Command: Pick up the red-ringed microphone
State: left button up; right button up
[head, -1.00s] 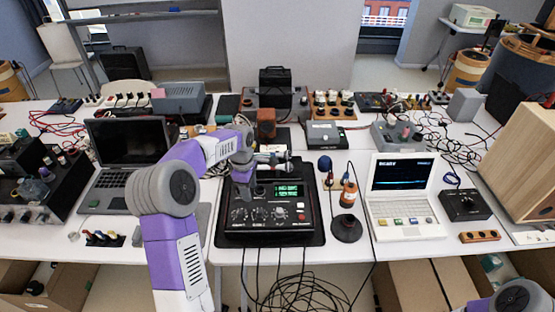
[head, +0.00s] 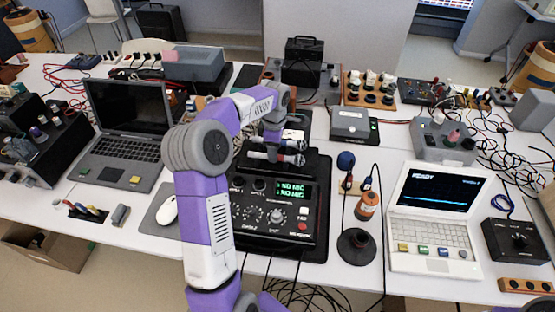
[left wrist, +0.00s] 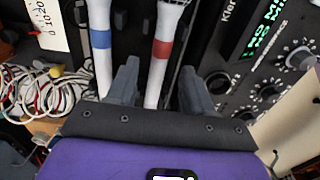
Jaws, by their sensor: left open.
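The red-ringed microphone (left wrist: 164,48) is white with a red band and lies between the spread fingers of my left gripper (left wrist: 159,68) in the left wrist view. The fingers are open, and I cannot tell whether either touches it. A blue-ringed microphone (left wrist: 100,38) lies parallel to it, outside the left finger. In the head view my left gripper (head: 273,138) is at the two microphones, just behind the black mixer (head: 275,215) with a green display; the gripper partly hides them. My right gripper is out of view.
A dark laptop (head: 125,135) stands left and a white laptop (head: 435,220) right. A black box (head: 303,62) and a grey device (head: 353,125) are behind. Cables hang in front.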

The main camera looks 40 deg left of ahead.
pick_arm(q)
notch_tip(320, 180, down, 3)
jog(key=shift+w+f+b, duration=0.1)
jog(key=shift+b, duration=0.35)
grip_shut()
